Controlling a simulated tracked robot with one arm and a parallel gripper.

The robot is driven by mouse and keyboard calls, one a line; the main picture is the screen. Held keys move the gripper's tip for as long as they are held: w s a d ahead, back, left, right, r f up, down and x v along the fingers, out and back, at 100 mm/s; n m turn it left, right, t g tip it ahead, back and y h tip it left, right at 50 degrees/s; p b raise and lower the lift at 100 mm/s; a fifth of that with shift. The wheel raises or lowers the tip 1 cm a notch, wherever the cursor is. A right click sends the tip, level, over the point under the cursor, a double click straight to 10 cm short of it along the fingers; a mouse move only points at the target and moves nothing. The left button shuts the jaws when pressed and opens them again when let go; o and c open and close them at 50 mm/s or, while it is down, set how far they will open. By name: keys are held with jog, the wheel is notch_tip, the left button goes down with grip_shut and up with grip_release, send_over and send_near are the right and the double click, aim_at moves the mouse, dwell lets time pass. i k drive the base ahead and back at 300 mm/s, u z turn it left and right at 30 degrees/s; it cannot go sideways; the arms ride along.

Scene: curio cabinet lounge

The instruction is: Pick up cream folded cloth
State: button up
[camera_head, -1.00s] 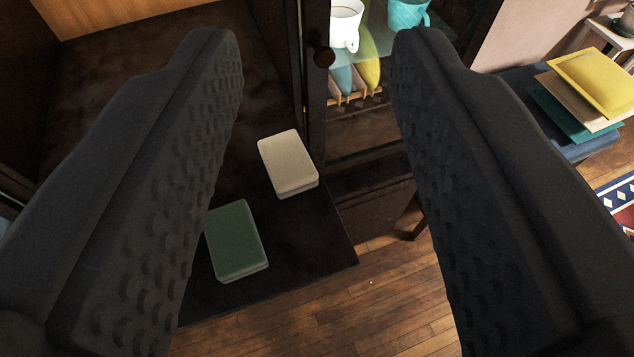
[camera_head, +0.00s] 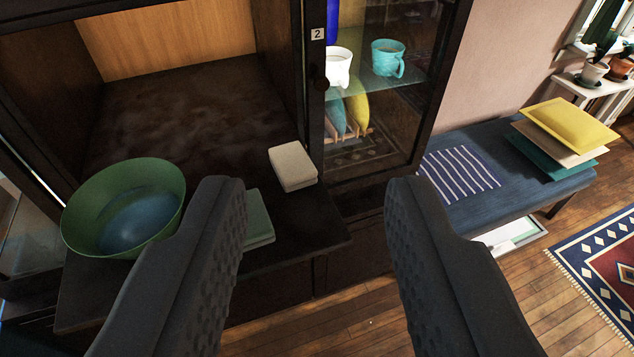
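The cream folded cloth (camera_head: 292,166) lies flat on the dark cabinet shelf, near its right side by the glass door. My gripper (camera_head: 314,190) is open and empty, its two dark padded fingers wide apart. In the picture the cloth shows between the fingertips, closer to the left one, and no finger touches it. A green folded cloth (camera_head: 259,220) lies in front of the cream one, partly hidden behind the left finger.
A green bowl (camera_head: 124,207) with a blue inside stands left on the shelf (camera_head: 298,236). A glass door with mugs (camera_head: 388,58) behind it stands right of the cloth. A blue bench (camera_head: 500,186) holds stacked cushions (camera_head: 566,125).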

aim_at(295, 168)
jog(key=u, duration=0.2)
jog(key=i, duration=0.85)
jog(key=z, duration=0.1)
